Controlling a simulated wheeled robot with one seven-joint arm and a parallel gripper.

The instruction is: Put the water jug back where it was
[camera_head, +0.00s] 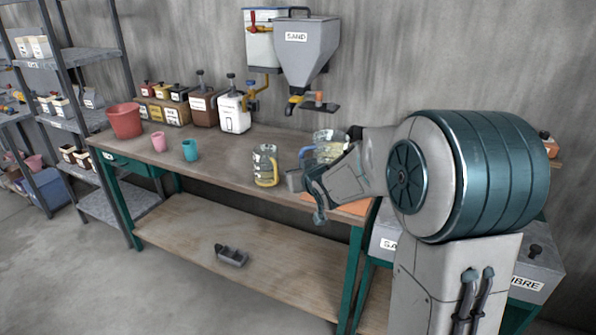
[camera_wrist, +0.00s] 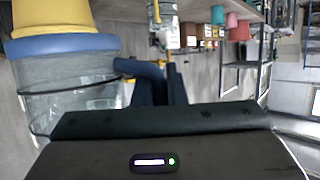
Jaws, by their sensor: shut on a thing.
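A clear jug with a blue band (camera_head: 330,151) is at my gripper (camera_head: 308,176), over the right part of the workbench. My gripper is shut on it, apparently at its blue handle, though the arm hides much of the grip. In the upside-down wrist view the clear jug (camera_wrist: 75,85) fills the left side, with dark fingers (camera_wrist: 158,82) beside it. A yellow part shows past its blue band, and I cannot tell whether it belongs to the jug. Another clear jug with a yellow base and handle (camera_head: 265,167) stands on the bench, left of my gripper.
The workbench (camera_head: 220,165) also bears a teal cup (camera_head: 190,150), a pink cup (camera_head: 158,141), a red bucket (camera_head: 125,120) and labelled containers (camera_head: 203,105). An orange mat (camera_head: 350,207) lies near the right end. A sand hopper (camera_head: 305,50) hangs behind. Bench room between the cups and yellow jug is clear.

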